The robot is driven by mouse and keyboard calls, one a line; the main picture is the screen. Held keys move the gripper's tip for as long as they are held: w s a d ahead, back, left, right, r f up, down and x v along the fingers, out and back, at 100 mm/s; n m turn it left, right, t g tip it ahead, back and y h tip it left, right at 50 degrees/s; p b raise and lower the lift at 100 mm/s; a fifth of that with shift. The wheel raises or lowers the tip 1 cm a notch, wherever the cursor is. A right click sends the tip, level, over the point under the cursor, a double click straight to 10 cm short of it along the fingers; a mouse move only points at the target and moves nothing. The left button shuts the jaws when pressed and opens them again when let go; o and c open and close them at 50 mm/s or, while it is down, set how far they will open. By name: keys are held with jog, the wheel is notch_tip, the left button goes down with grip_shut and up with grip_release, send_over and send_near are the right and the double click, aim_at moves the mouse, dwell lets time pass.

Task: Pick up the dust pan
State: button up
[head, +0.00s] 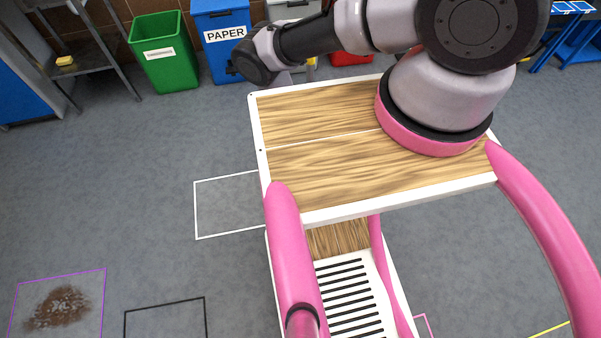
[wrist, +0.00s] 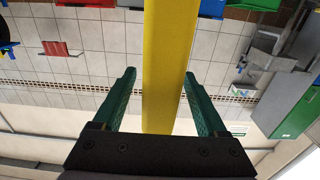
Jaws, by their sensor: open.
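I cannot make out a dust pan for certain in either view. My gripper (wrist: 159,76) is open in the wrist view, its two green fingers spread apart. A long yellow upright bar (wrist: 168,45) shows between the fingers; I cannot tell its distance, and neither finger visibly touches it. A small red and white item (wrist: 60,49) shows at the upper left against the tiles; I cannot tell what it is. In the head view my arm reaches to the upper left, and the fingers cannot be made out.
A green bin (head: 165,55) and a blue paper bin (head: 222,45) stand along the back. A metal shelf (head: 88,55) at the upper left holds a small yellow item (head: 65,61). Brown dirt (head: 60,308) lies in a purple floor square. The left floor is mostly clear.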

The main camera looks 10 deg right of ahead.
grip_shut()
dwell(1.4)
